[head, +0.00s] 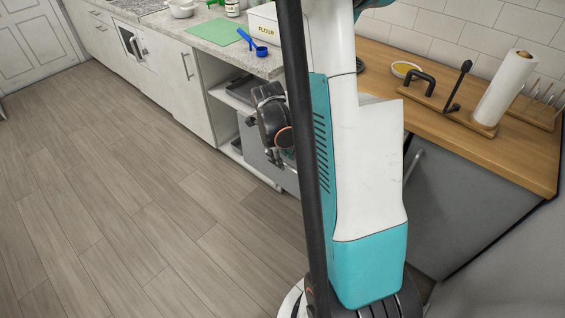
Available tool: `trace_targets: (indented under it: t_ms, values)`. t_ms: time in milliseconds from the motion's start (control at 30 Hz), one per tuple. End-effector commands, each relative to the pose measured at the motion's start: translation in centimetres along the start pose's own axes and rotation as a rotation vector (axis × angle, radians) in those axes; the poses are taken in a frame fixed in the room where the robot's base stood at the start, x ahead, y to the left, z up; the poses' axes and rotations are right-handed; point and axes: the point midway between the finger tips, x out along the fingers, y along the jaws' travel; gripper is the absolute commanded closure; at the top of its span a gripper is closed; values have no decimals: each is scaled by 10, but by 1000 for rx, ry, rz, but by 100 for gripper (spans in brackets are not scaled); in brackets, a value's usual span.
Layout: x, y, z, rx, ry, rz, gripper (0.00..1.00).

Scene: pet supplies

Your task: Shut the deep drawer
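My gripper (277,157) hangs in front of the lower cabinets near the middle of the head view, partly covered by a black pole. Its fingers are small and dark, and I cannot tell whether they are open or shut. A grey panel (252,143) stands just behind and left of the gripper, beside the open shelf unit. It looks like a drawer front, but most of it is hidden by my gripper and arm. I cannot tell how far out it is or whether the gripper touches it.
The open shelf unit (217,96) holds dark trays. White cabinets (172,84) run left. A grey cabinet (465,200) with a bar handle is right, under a wooden counter (440,95) with a paper towel roll (506,87). The wood floor (120,190) is clear.

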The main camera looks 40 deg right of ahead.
Motion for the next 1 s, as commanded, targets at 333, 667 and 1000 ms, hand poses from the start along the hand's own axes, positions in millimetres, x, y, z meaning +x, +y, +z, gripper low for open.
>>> trace_targets:
  t_ms: [333,667,1000]
  values:
    - [13,0,0,0,0,0,69]
    - [13,0,0,0,0,0,100]
    - [16,-14,-1,2,0,0,100]
